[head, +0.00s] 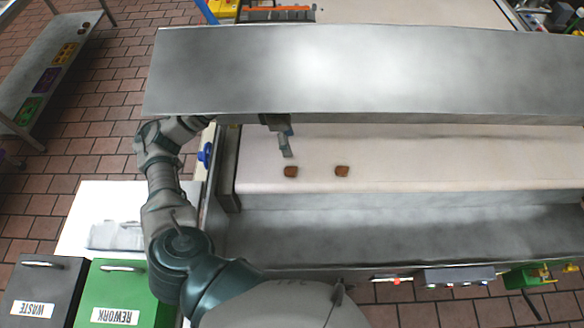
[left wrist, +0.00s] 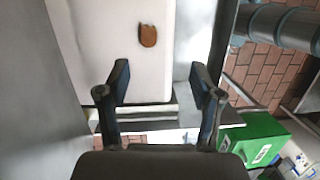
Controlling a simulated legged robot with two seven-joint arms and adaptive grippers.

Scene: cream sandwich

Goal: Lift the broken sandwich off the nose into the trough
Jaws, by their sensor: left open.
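Two small brown sandwich pieces, a left one (head: 291,171) and a right one (head: 342,171), lie apart on the pale belt (head: 440,160), near its front nose. The grey trough (head: 400,235) runs along the front of the belt, with nothing visible in it. My left gripper (head: 285,146) reaches out from under the steel hood, just behind the left piece in the head view. In the left wrist view, its fingers (left wrist: 160,92) are apart and empty. One brown piece (left wrist: 148,36) lies on the belt beyond them. My right gripper is out of view.
The steel hood (head: 360,70) spans the belt and hides part of my left arm. A dark WASTE bin (head: 40,290) and a green REWORK bin (head: 115,300) stand at the lower left. The belt right of the pieces is clear.

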